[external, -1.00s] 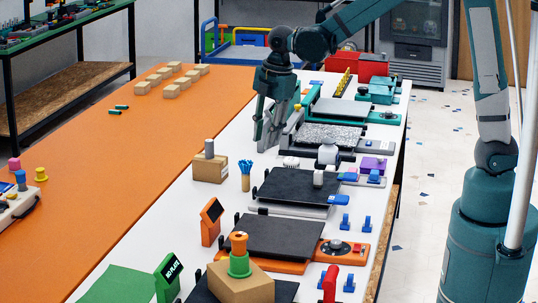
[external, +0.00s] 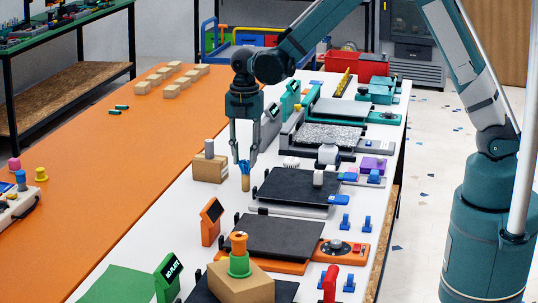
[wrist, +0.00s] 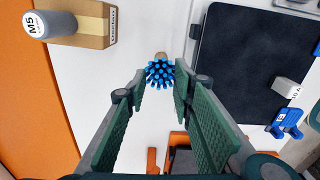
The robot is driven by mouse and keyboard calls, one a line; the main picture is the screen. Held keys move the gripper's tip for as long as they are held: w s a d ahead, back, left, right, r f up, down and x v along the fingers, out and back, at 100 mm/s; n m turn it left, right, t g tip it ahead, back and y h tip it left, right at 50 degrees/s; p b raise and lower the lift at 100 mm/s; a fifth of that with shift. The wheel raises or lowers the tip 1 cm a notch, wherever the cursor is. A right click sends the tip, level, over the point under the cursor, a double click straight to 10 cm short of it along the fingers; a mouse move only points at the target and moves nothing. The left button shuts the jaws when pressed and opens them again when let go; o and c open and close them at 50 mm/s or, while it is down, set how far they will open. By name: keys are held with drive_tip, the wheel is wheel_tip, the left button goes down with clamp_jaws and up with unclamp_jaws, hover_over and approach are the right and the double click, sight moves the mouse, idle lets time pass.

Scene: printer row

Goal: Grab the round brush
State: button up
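A round brush (external: 245,182) with blue bristles and a wooden handle stands upright, bristles up, on the white table beside a cardboard box. In the wrist view its blue bristle head (wrist: 160,73) shows at the fingertips' far end, with a bit of wood behind it. My gripper (external: 244,158) points straight down over the brush. Its fingers are apart, one on either side of the bristle tops as seen in the external view. In the wrist view the gap between the fingertips (wrist: 159,80) lines up with the bristles; I cannot tell whether they touch.
The cardboard box (external: 210,168) with a grey cylinder (external: 209,148) stands close left of the brush. A black plate (external: 290,186) lies to the right. An orange stand (external: 211,222) is nearer the camera. The orange strip (external: 130,180) at left is largely clear.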

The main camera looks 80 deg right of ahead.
sight(244, 161)
drive_tip(key=shift+w+d+f, duration=0.15)
drive_tip(key=shift+f, duration=0.15)
drive_tip(key=shift+f, duration=1.3)
drive_tip(key=shift+s+f+b, duration=0.2)
drive_tip(key=shift+f+b, duration=0.2)
drive_tip(key=shift+f, duration=2.2)
drive_tip(key=c, duration=0.6)
